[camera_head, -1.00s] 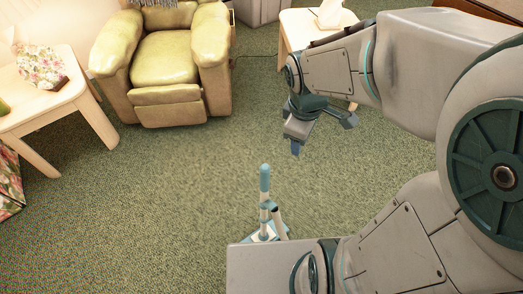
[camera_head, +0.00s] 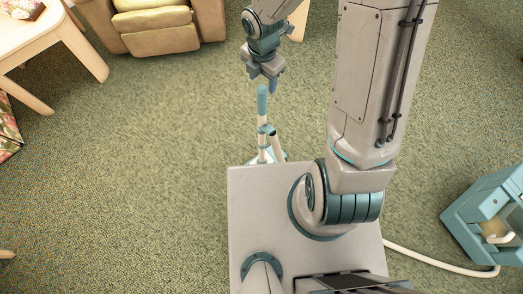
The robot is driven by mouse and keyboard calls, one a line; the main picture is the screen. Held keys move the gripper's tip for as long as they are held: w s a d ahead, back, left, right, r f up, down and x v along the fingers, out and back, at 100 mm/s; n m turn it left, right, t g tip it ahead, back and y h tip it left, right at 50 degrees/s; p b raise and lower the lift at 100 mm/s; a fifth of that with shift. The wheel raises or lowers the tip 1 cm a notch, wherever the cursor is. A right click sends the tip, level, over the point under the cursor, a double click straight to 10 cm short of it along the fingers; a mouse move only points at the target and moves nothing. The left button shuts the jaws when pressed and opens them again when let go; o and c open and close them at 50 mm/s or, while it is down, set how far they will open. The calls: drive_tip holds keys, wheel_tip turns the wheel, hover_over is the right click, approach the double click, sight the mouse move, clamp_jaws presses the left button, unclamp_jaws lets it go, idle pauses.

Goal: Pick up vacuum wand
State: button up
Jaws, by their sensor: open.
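The vacuum wand (camera_head: 262,105) stands upright from the carpet in the middle of the head view, with a teal grip on top and a pale tube below. Its teal and white lower end (camera_head: 266,156) is partly hidden behind my base. My gripper (camera_head: 263,78) points down just above the top of the wand, with its fingers open. I cannot tell whether a finger touches the grip; nothing is held between them.
A yellow-green armchair (camera_head: 160,38) stands at the top left, beside a pale wooden table (camera_head: 70,45). A teal boxy unit (camera_head: 487,215) with a pale hose (camera_head: 440,263) lies at the right. The carpet (camera_head: 150,150) left of the wand is clear.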

sight(262, 94)
wheel_tip(262, 94, down, 8)
drive_tip(key=shift+r+b, duration=0.1)
drive_tip(key=shift+b, duration=0.55)
clamp_jaws()
